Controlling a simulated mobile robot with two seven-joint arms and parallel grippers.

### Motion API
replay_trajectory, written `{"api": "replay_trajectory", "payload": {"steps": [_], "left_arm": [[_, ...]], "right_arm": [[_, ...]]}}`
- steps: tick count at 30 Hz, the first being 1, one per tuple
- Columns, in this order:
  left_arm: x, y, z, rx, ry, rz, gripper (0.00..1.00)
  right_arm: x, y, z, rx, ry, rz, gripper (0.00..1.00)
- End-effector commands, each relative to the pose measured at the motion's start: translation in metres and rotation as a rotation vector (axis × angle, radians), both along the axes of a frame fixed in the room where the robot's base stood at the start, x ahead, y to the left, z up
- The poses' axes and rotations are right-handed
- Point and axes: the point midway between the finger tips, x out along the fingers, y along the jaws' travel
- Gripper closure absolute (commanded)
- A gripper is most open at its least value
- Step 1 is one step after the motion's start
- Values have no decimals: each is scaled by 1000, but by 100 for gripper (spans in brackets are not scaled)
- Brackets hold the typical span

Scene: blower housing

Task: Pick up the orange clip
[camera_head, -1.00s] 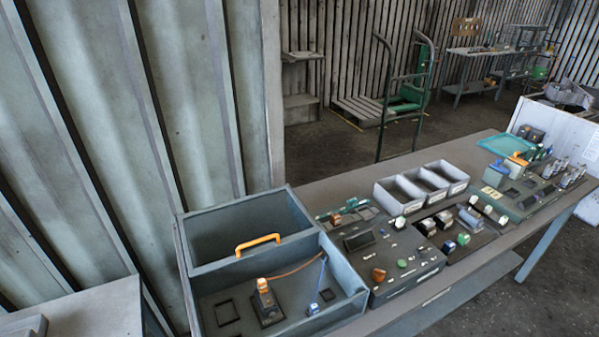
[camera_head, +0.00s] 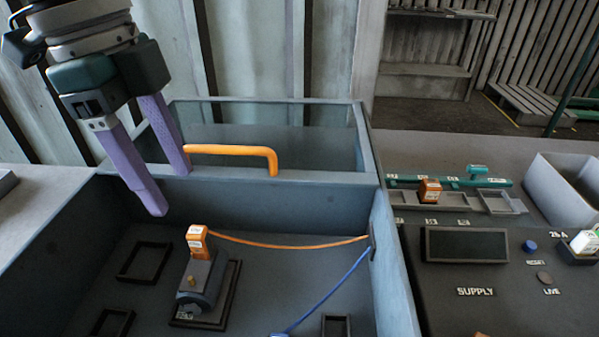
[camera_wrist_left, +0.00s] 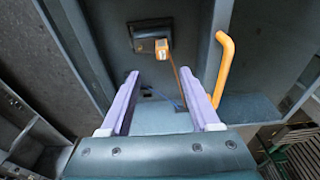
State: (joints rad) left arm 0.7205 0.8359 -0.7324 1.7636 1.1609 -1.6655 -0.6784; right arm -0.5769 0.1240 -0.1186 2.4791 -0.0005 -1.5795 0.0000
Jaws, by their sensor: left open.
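The orange clip (camera_head: 197,240) sits on top of a dark block-shaped part (camera_head: 202,280) in the open housing, with an orange wire (camera_head: 290,245) running right from it to the housing wall. My left gripper (camera_head: 170,190) is open and empty, its two purple fingers pointing down, above and left of the clip in the picture and apart from it. In the left wrist view the clip (camera_wrist_left: 162,48) shows beyond the space between the fingertips (camera_wrist_left: 160,76). My right gripper is not in view.
The blue-grey housing (camera_head: 398,285) has raised walls and an orange handle (camera_head: 235,151) on its divider, close to my left fingers. A blue wire (camera_head: 330,290) runs across its right part. A control panel (camera_head: 470,270) and another orange piece (camera_head: 430,190) are at right.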

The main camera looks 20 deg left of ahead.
Motion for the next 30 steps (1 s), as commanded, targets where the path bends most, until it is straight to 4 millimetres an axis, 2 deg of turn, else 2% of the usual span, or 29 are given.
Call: {"api": "replay_trajectory", "payload": {"steps": [1, 2, 16, 24, 30], "left_arm": [[2, 5, -7, 3, 0, 0, 38], [3, 6, -8, 3, 2, -2, 38], [4, -1, -57, 0, 7, -4, 38], [4, -7, -97, 1, 6, -4, 38], [4, -8, -102, 1, 3, -5, 38]], "right_arm": [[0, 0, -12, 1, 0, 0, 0], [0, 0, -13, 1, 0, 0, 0], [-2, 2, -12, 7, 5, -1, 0], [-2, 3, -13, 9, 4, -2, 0], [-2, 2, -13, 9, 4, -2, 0]]}}
